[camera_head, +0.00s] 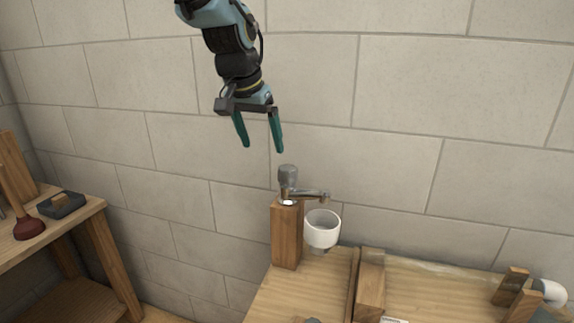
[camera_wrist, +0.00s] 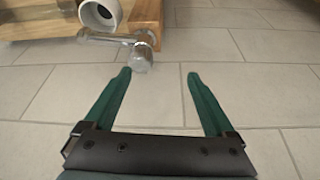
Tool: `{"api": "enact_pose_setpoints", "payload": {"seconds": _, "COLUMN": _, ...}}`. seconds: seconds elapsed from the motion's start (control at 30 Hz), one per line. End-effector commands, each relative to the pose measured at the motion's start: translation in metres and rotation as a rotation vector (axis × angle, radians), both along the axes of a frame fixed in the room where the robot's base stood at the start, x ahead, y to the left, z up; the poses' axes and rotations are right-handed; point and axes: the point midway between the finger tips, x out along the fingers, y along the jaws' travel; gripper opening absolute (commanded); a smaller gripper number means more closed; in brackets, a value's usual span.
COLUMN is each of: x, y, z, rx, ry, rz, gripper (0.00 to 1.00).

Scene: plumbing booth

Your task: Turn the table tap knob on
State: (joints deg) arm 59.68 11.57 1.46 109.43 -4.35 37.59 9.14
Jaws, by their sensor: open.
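The table tap stands on a wooden post (camera_head: 287,236) on the table, with a chrome spout pointing right. Its grey knob (camera_head: 288,175) sits on top of the tap. My gripper (camera_head: 262,149) is open and empty, above and slightly left of the knob, apart from it. In the wrist view, the knob (camera_wrist: 140,62) shows just beyond the left fingertip, and the spout (camera_wrist: 104,37) runs to the left. My two green fingers also show in the wrist view (camera_wrist: 160,75), spread wide with nothing between them.
A white cup-like drain (camera_head: 322,230) stands under the spout. The wooden table (camera_head: 300,289) carries a raised divider and a white pipe piece (camera_head: 553,292) at right. A side bench (camera_head: 72,226) at left holds a plunger (camera_head: 28,228) and a dark tray (camera_head: 61,204). A block wall stands behind.

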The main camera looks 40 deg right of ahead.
Motion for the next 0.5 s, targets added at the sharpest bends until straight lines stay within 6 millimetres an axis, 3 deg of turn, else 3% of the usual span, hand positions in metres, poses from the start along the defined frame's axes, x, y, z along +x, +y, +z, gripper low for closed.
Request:
{"api": "enact_pose_setpoints", "payload": {"seconds": 0.1, "x": -0.019, "y": -0.023, "z": 0.01, "rx": -0.011, "ry": -0.006, "rz": -0.059, "gripper": 0.9}}
{"api": "enact_pose_setpoints", "payload": {"seconds": 0.23, "x": -0.024, "y": -0.03, "z": 0.008, "rx": -0.013, "ry": -0.006, "rz": -0.074, "gripper": 0.9}}
{"api": "enact_pose_setpoints", "payload": {"seconds": 0.5, "x": -0.018, "y": -0.045, "z": -0.032, "rx": -0.009, "ry": -0.005, "rz": -0.073, "gripper": 0.9}}
